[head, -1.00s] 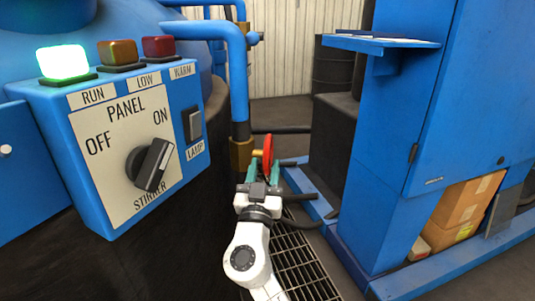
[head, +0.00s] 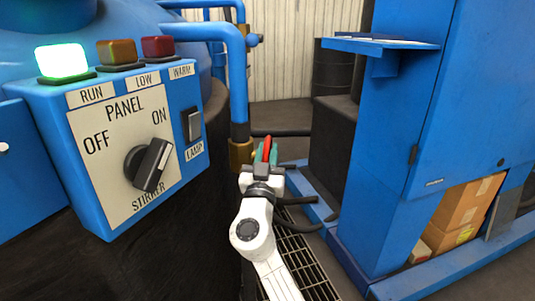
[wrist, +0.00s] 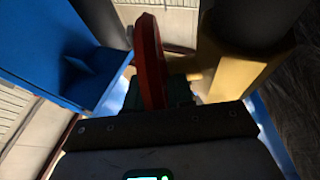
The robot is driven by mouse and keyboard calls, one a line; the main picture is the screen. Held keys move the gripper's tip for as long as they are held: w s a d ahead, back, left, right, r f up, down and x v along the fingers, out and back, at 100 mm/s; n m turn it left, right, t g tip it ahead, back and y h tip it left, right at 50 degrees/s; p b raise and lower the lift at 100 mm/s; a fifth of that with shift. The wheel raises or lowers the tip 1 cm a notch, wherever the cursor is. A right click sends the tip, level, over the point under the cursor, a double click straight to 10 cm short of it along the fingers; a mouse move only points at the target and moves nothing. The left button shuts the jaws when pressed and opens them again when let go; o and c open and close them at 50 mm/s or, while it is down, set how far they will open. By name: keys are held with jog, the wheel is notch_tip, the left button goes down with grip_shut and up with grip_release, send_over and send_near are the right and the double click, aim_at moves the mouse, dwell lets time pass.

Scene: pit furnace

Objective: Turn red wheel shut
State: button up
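The red wheel (head: 266,147) stands nearly edge-on beside the brass fitting (head: 240,153) at the foot of the blue pipe. My gripper (head: 266,157) reaches it with one teal finger on each side of the rim. In the wrist view the red wheel (wrist: 151,62) rises from between the dark fingers of my gripper (wrist: 158,95), which sit close against both faces. The fingers look shut on the rim, though the contact itself is dim. The wheel's hub and lower part are hidden behind my gripper.
The blue stirrer panel (head: 130,140) stands close at left, with a green lamp (head: 62,61) lit. A blue cabinet (head: 440,120) with a ledge (head: 380,43) stands at right. Black hoses (head: 297,205) lie near a floor grating (head: 300,270).

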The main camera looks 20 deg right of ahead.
grip_shut()
jog(key=shift+r+g+p, duration=0.2)
jog(key=shift+g+p, duration=0.1)
jog(key=shift+p, duration=0.4)
jog(key=shift+r+g+y+p, duration=0.2)
jog(key=shift+g+y+p, duration=0.15)
jog(key=shift+p, duration=0.85)
jog(key=g+p, duration=0.1)
jog(key=p, duration=0.2)
jog(key=g+y+p, duration=0.1)
jog(key=p, duration=0.2)
jog(key=shift+w+r+g+p, duration=0.2)
jog(key=shift+r+g+p, duration=0.05)
jog(key=shift+p, duration=0.15)
jog(key=g+y+p, duration=0.1)
jog(key=g+p, duration=0.1)
jog(key=p, duration=0.2)
jog(key=g+y+p, duration=0.1)
jog(key=g+p, duration=0.1)
jog(key=p, duration=0.3)
jog(key=shift+w+d+f, duration=0.1)
jog(key=shift+w+f, duration=0.05)
jog(key=shift+w, duration=0.05)
jog(key=g+p, duration=0.1)
jog(key=p, duration=0.1)
jog(key=y+p, duration=0.1)
jog(key=shift+w+d+f+g+p, duration=0.1)
jog(key=shift+f+g+p, duration=0.2)
jog(key=shift+g+p, duration=0.1)
jog(key=shift+f, duration=0.2)
